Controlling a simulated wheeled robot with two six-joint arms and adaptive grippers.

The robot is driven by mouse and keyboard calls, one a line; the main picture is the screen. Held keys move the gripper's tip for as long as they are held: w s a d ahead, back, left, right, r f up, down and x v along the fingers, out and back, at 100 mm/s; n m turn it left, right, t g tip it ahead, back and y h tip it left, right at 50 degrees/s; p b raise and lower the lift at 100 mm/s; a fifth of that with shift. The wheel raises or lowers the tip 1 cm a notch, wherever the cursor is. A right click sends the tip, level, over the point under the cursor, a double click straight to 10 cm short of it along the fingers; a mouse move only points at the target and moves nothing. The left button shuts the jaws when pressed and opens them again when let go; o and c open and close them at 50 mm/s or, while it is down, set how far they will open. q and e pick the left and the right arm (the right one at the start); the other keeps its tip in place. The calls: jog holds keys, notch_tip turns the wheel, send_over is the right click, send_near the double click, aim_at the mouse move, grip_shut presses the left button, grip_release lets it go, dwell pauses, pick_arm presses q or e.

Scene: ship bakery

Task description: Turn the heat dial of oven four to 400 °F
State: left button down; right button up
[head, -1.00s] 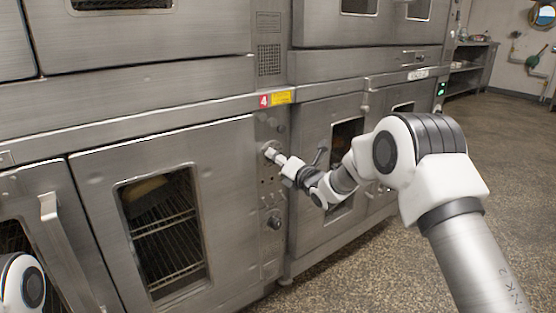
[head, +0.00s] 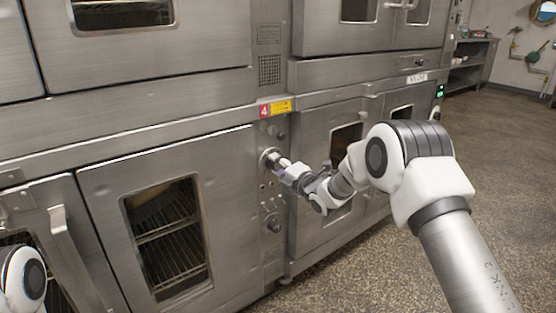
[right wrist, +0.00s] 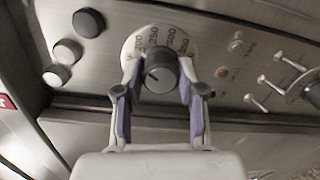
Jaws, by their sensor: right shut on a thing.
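Oven four's control panel carries a red label "4" (head: 264,110) in the head view. My right gripper (right wrist: 160,92) is shut on the dial, one finger on each side. In the head view the right gripper (head: 276,161) reaches the panel and hides most of the dial. Only part of my left arm shows; its gripper is out of view.
Another knob (head: 273,223) sits lower on the panel. Round buttons (right wrist: 68,52) and several toggle switches (right wrist: 265,82) flank the dial. The oven door (head: 110,200) is left of the panel. The speckled floor (head: 400,265) is open at right.

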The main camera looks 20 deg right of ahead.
jog(key=m+p, duration=0.6)
jog(key=m, duration=0.4)
jog(key=shift+m+y, duration=0.3)
jog(key=shift+y, duration=0.1)
jog(key=m+p, duration=0.1)
jog(key=m, duration=0.2)
jog(key=shift+g+p, duration=0.3)
jog(key=shift+p, duration=0.1)
jog(key=m+p, duration=0.1)
jog(key=m, duration=0.4)
jog(key=shift+d+m+y, duration=0.1)
jog(key=shift+m+y, duration=0.2)
jog(key=m+p, duration=0.1)
jog(key=m, duration=0.3)
jog(key=shift+f+m, duration=0.1)
jog(key=shift+m, duration=0.3)
jog(key=o, duration=1.1)
